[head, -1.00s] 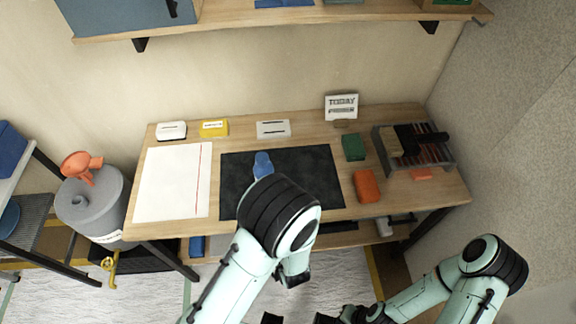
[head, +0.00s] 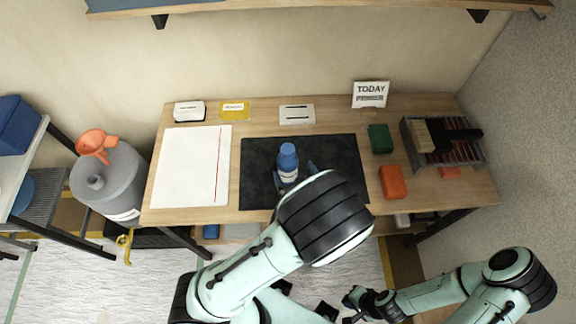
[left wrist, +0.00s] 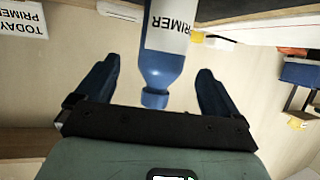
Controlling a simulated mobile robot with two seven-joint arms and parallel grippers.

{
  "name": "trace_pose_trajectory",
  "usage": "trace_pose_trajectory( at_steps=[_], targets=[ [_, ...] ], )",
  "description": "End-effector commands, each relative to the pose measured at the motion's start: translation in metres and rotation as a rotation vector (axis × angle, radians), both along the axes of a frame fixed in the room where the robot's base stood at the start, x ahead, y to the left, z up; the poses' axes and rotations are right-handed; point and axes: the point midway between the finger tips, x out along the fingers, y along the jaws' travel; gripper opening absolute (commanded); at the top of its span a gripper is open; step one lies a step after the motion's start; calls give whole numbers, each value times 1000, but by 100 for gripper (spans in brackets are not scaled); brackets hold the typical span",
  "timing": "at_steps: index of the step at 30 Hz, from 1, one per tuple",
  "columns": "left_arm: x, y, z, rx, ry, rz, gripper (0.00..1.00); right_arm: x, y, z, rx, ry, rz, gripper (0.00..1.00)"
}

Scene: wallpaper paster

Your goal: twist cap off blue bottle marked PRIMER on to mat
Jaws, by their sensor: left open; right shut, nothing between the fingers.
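The blue bottle (head: 288,163) stands upright on the black mat (head: 345,155). Its blue cap (head: 287,149) is on top. In the left wrist view the bottle (left wrist: 163,66) appears upside down, with a white PRIMER label and its cap (left wrist: 155,98) towards my palm. My left gripper (head: 296,178) is open at the bottle. In the left wrist view its dark blue fingers (left wrist: 154,85) lie on either side of the cap and neck, with gaps on both sides. My right gripper (head: 350,305) is shut and empty, low in the head view, away from the table.
A TODAY PRIMER card (head: 370,94) stands at the back. White paper (head: 190,165) lies left of the mat. Green (head: 380,139) and orange (head: 394,182) blocks sit right of it, beside a rack with a brush (head: 440,135). The mat around the bottle is mostly clear.

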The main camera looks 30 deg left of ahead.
Motion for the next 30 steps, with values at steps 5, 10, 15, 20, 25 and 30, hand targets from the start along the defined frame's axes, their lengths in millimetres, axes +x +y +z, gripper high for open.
trace_pose_trajectory(
  at_steps=[5,10,15,20,25,30],
  targets=[
    [9,10,-6,0,1,0,96,-1,0,-2,0,1,0,0],
    [18,24,-18,4,4,2,96,-3,0,-4,0,3,0,0],
    [32,40,-29,1,1,1,96,-4,0,-6,0,4,0,0],
    [38,45,-31,-1,0,-1,96,-4,0,-6,0,4,0,0],
    [38,45,-31,0,1,-1,96,-4,0,-6,0,4,0,0],
    [38,44,-31,-1,1,-2,43,-4,0,-6,0,4,0,0]
  ],
)
